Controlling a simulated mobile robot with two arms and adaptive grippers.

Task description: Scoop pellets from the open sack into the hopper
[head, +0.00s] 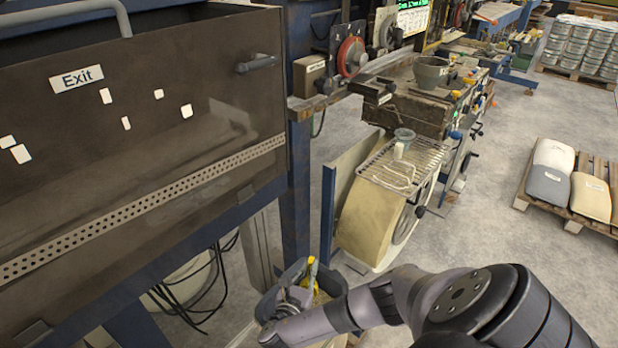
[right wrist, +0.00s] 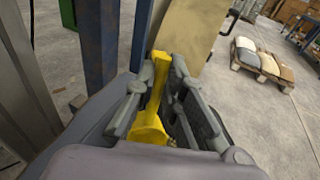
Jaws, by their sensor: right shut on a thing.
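My right gripper (head: 303,283) is low at the bottom centre of the head view, beside the foot of the blue post. It is shut on a yellow scoop (head: 312,274). In the right wrist view the yellow scoop (right wrist: 152,112) runs lengthwise between the grey fingers of the gripper (right wrist: 167,72); I cannot see whether it holds pellets. A grey-green funnel, which looks like the hopper (head: 431,72), stands on the machine at upper centre. Sacks (head: 549,186) lie on a pallet at the right; I cannot tell that any is open. My left gripper is not in view.
A large brown panel marked Exit (head: 150,130) fills the left, with a blue post (head: 299,190) at its edge. A wire rack (head: 385,172) with a small cup (head: 403,136) stands in front of the machine. Cables hang below the panel. Floor between machine and pallet (head: 522,203) is clear.

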